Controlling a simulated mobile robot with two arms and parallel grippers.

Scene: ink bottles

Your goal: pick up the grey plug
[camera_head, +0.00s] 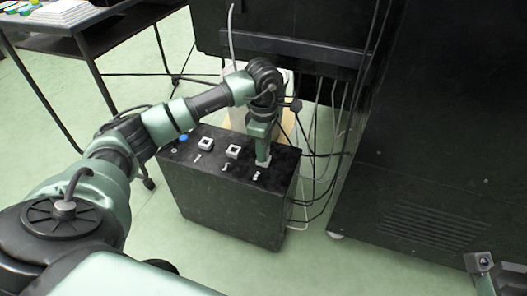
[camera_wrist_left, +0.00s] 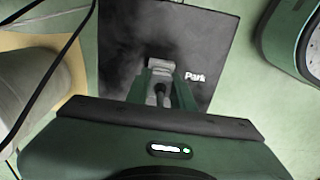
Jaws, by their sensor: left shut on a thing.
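A black box (camera_head: 225,205) stands on the floor with a row of small items on its top. My left gripper (camera_head: 263,158) points down at the right end of that row and is shut on the small grey plug (camera_head: 262,163). In the left wrist view the plug (camera_wrist_left: 161,64) shows between the tips of the left gripper (camera_wrist_left: 160,78), over the dark box top (camera_wrist_left: 215,50). Its lower part is hidden, so I cannot tell whether it touches the box. A small part at the lower right (camera_head: 480,264) may be of my right arm; its jaws cannot be made out.
Two pale square rings (camera_head: 205,144) (camera_head: 233,152) and a blue knob (camera_head: 183,137) sit on the box top, with white markings. Dark cables hang behind the box at right. A large black cabinet (camera_head: 435,130) stands at right. Green floor lies in front.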

